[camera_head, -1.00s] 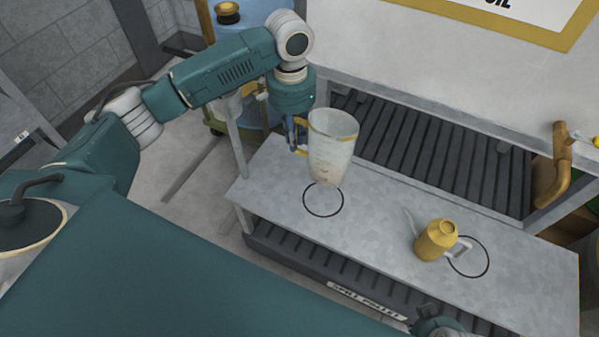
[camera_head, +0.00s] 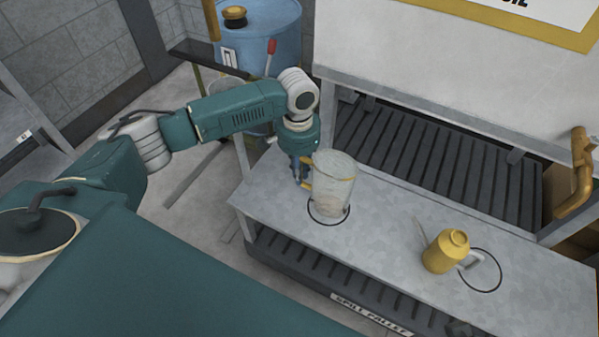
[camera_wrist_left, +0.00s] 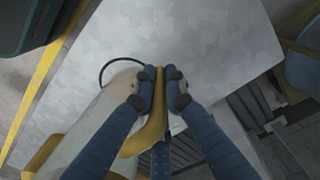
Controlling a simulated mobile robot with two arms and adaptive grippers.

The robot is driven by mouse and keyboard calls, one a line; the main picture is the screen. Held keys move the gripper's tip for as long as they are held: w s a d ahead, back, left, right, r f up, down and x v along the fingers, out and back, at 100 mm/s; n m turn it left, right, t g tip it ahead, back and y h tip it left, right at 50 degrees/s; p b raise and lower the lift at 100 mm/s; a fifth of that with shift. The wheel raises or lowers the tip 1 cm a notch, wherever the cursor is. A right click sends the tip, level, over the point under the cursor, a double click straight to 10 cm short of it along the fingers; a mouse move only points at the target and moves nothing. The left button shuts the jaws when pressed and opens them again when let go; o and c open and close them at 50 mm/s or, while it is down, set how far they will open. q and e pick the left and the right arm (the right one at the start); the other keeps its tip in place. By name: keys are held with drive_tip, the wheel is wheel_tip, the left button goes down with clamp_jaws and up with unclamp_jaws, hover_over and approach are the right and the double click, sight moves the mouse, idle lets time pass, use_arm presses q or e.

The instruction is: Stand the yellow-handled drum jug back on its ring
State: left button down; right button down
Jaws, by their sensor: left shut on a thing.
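The drum jug (camera_head: 334,185) is a tall translucent vessel with a yellow handle. It is upright over the left black ring (camera_head: 329,219) on the grey bench, and its base overlaps the ring's outline. I cannot tell whether its base touches the bench. My left gripper (camera_head: 303,180) is at the jug's left side, shut on its handle. In the left wrist view the two blue fingers (camera_wrist_left: 159,92) pinch the yellow handle (camera_wrist_left: 149,133), with part of the ring (camera_wrist_left: 110,66) visible beyond the jug body (camera_wrist_left: 100,118). My right gripper is not in view.
A yellow oil can (camera_head: 446,251) with a grey spout stands on the bench (camera_head: 390,235) beside the right ring (camera_head: 481,284). A slatted grate (camera_head: 440,160) lies behind. A blue drum (camera_head: 262,40) stands at the back left. The bench between jug and can is clear.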

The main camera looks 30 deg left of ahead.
use_arm(q)
drive_tip(key=c, duration=1.8)
unclamp_jaws()
drive_tip(key=shift+f, duration=0.1)
